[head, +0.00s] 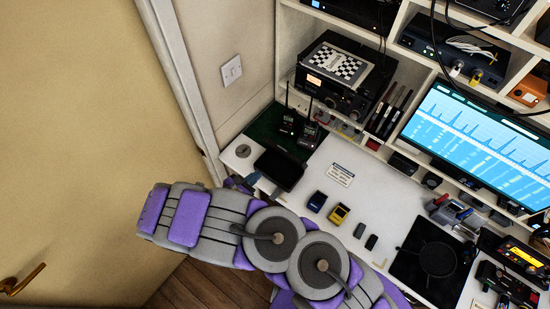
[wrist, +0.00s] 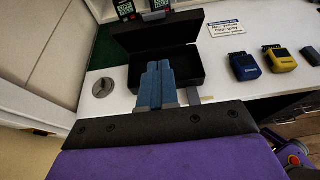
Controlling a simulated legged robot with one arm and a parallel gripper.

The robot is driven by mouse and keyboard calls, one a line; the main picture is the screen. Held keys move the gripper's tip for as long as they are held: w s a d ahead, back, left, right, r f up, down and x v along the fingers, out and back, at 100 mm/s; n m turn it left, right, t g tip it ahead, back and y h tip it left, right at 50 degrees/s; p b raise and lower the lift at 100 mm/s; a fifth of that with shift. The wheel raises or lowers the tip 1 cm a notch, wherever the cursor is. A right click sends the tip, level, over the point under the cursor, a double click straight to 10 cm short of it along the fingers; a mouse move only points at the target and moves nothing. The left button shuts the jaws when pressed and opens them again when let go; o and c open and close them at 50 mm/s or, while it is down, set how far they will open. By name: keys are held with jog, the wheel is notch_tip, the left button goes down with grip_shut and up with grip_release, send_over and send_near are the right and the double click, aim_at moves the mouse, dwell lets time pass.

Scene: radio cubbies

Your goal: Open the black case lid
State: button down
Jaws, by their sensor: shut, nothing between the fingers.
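The black case (wrist: 190,68) sits on the white desk near its left end, and it also shows in the head view (head: 280,168). In the wrist view its lid (wrist: 157,32) stands raised and tilted back at the far side, and the dark inside of the case shows in front of it. My gripper (wrist: 159,64) has its two blue fingers shut together with nothing between them. The fingertips overlap the front and inside of the case in the picture; I cannot tell whether they touch it. In the head view my gripper (head: 253,178) is just left of the case.
Two handheld radios (head: 299,124) stand on a green mat (head: 266,128) behind the case. A white label card (head: 340,174), a blue device (head: 317,201) and a yellow device (head: 339,214) lie to the right. A round grey disc (head: 243,151) lies left. The wall and door frame are close on the left.

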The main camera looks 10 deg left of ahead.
send_near(282, 150)
notch_tip(282, 150, down, 3)
jog(key=w, duration=0.1)
jog(key=w+d, duration=0.1)
jog(key=w+d+r, duration=0.1)
jog(key=w, duration=0.1)
jog(key=shift+b, duration=0.35)
jog(key=shift+w+d+r, duration=0.2)
jog(key=shift+w, duration=0.2)
